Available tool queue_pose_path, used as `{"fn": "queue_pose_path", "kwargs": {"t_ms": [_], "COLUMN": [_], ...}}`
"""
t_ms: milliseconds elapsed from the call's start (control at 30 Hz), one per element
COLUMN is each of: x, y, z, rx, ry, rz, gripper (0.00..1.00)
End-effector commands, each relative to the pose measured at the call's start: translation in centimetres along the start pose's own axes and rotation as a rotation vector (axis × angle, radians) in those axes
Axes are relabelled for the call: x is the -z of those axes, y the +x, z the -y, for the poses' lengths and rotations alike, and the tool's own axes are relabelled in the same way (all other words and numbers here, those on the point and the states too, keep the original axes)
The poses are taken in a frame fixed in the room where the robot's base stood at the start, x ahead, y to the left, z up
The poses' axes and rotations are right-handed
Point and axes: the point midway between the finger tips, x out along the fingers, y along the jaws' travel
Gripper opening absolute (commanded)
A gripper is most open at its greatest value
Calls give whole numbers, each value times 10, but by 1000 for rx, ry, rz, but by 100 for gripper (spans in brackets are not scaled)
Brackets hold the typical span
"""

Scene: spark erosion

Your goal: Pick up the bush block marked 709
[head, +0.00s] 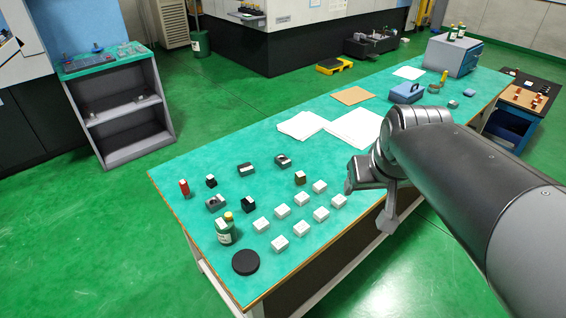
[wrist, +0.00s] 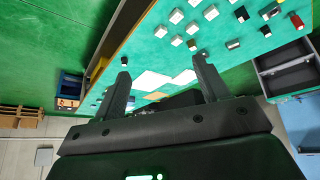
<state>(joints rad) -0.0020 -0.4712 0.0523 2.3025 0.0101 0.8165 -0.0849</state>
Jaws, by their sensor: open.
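Several small white blocks stand in two rows on the green bench top, such as a near one (head: 280,243) and a far one (head: 320,187) in the head view. They also show at the top of the wrist view, for example one block (wrist: 177,16). No marking is legible, so I cannot tell which block is 709. My gripper (head: 368,208) is open and empty, to the right of the white blocks by the bench's right edge. In the wrist view its two fingers (wrist: 161,68) are spread wide with no block between them.
White papers (head: 355,128) lie farther back. A blue box (head: 407,93) stands beyond them.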

Motion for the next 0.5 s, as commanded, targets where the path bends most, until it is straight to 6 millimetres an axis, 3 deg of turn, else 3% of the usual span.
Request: {"fn": "queue_pose_path", "kwargs": {"t_ms": [200,500], "x": [71,154], "y": [39,114], "z": [13,39], "rx": [25,79], "ry": [-94,-209], "rz": [1,-11], "gripper": [68,68]}}
